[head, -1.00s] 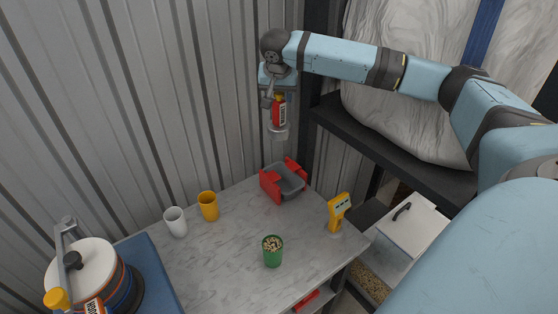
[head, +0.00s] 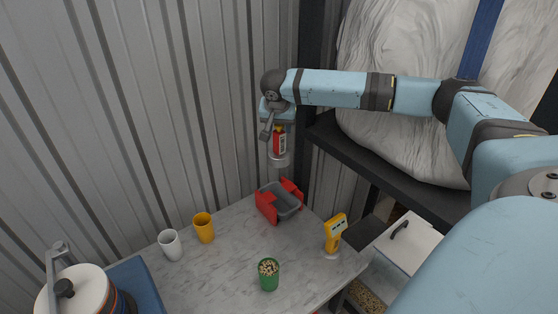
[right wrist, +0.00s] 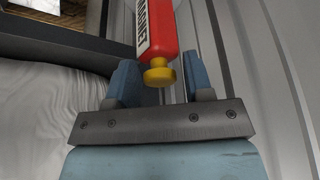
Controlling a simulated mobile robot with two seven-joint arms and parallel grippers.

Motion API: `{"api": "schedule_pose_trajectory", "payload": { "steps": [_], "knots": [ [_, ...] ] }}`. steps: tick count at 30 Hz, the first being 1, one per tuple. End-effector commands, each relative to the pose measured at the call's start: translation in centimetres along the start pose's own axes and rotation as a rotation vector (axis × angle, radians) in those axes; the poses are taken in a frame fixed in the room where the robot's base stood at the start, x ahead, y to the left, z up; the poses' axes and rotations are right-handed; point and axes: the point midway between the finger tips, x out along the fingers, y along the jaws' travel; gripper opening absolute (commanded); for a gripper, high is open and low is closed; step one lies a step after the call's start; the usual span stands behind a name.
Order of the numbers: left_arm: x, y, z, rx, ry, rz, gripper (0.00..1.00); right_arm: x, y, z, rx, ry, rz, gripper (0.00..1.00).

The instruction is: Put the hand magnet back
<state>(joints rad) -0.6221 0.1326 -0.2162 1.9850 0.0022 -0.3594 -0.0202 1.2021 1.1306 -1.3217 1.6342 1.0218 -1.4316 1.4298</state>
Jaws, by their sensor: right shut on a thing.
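The hand magnet (head: 279,143) is red with a white label, a yellow knob and a pale round disc at its lower end. My right gripper (head: 276,127) is shut on it and holds it upright in the air, above the back of the table near the corrugated wall. In the right wrist view, the magnet (right wrist: 156,35) shows between the two blue fingers, with its yellow knob toward the palm and its lower end out of view. My left gripper is not in view.
A red and grey bin (head: 285,207) stands on the marble table (head: 225,262) below the magnet. A white mug (head: 170,246), yellow cup (head: 203,228), green cup (head: 268,276) and yellow handheld device (head: 335,232) stand around it. A dark shelf (head: 400,165) with a large pale sack is at right.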

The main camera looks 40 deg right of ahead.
Motion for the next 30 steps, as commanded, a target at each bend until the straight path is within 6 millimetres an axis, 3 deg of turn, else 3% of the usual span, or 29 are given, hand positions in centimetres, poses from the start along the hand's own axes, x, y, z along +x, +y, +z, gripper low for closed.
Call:
{"api": "schedule_pose_trajectory", "payload": {
  "steps": [9,24,30],
  "knots": [
    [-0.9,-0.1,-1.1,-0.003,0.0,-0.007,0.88,6.7,-0.1,2.8,-0.002,0.001,0.0,0.0],
    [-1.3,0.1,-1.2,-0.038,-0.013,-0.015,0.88,11.6,-0.1,4.8,0.0,0.0,-0.001,0.0],
    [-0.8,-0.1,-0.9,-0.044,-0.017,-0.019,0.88,12.0,-0.1,4.9,0.0,0.002,-0.002,0.0]
  ]
}}
